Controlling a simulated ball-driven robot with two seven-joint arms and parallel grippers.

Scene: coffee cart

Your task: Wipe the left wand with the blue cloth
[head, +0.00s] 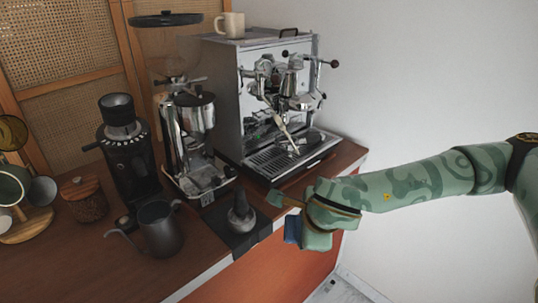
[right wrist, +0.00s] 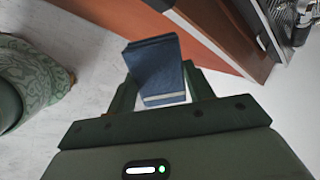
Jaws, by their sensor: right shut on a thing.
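My right gripper (head: 296,216) is in front of the cart's front edge, to the right of the counter mat. It is shut on the folded blue cloth (head: 292,229). In the right wrist view the cloth (right wrist: 157,70) sits between the two fingers as a flat block with a pale stripe. The espresso machine (head: 222,90) stands at the back of the cart, behind and to the left of the gripper, apart from it. Thin metal parts hang at its front, but I cannot tell clearly which is the left wand. My left gripper is not in view.
A dark mat with a tamper (head: 241,213) lies near the front edge.

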